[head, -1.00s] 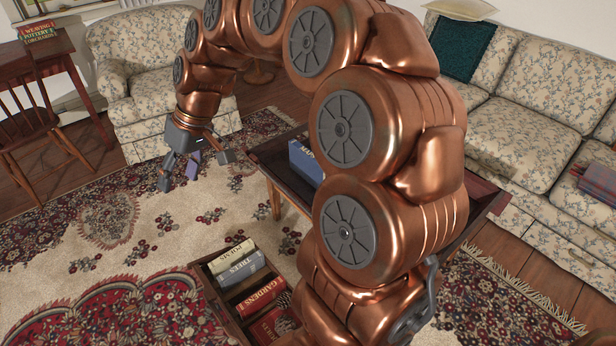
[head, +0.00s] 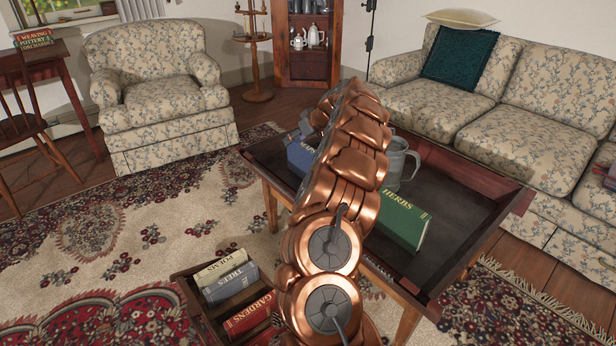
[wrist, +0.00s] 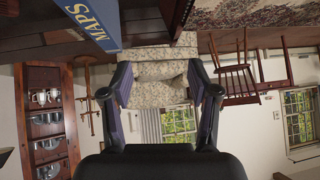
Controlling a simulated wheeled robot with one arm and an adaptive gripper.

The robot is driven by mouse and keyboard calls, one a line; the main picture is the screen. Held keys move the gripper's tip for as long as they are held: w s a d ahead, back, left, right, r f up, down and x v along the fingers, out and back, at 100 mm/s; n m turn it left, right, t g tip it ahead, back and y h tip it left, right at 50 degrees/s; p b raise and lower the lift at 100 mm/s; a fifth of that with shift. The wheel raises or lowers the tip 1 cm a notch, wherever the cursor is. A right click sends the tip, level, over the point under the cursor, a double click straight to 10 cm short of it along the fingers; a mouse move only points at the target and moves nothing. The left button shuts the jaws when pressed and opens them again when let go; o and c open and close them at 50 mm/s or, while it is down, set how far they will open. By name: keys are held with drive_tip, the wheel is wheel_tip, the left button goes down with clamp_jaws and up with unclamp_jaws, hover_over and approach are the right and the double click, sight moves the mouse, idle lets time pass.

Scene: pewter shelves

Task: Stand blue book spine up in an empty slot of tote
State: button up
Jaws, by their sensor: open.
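The blue book (head: 300,158) lies on the coffee table at its far left part, partly hidden behind my arm. In the wrist view its MAPS cover lettering shows at the upper left (wrist: 91,22), outside my fingers. My gripper (wrist: 163,88) is open, with nothing between its fingers. In the head view it is mostly hidden behind my arm, near the blue book. The wooden tote (head: 193,306) stands on the rug at the lower left. It holds several books, with a dark gap between the grey TREES book (head: 230,284) and the red GARDENS book (head: 250,314).
On the coffee table (head: 465,215), a green HERBS book (head: 404,226) and a grey mug (head: 394,163) stand close to my arm. The table's right part is clear. An armchair (head: 160,90) and a sofa (head: 500,100) stand behind.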

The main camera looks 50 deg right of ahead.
drive_tip(key=h+b, duration=0.1)
approach(312, 150)
drive_tip(key=x, duration=0.5)
drive_tip(key=shift+w, duration=0.15)
drive_tip(key=shift+b+x, duration=0.5)
drive_tip(key=shift+x, duration=0.8)
drive_tip(key=shift+b+x, duration=0.75)
drive_tip(key=shift+x, duration=1.75)
clamp_jaws()
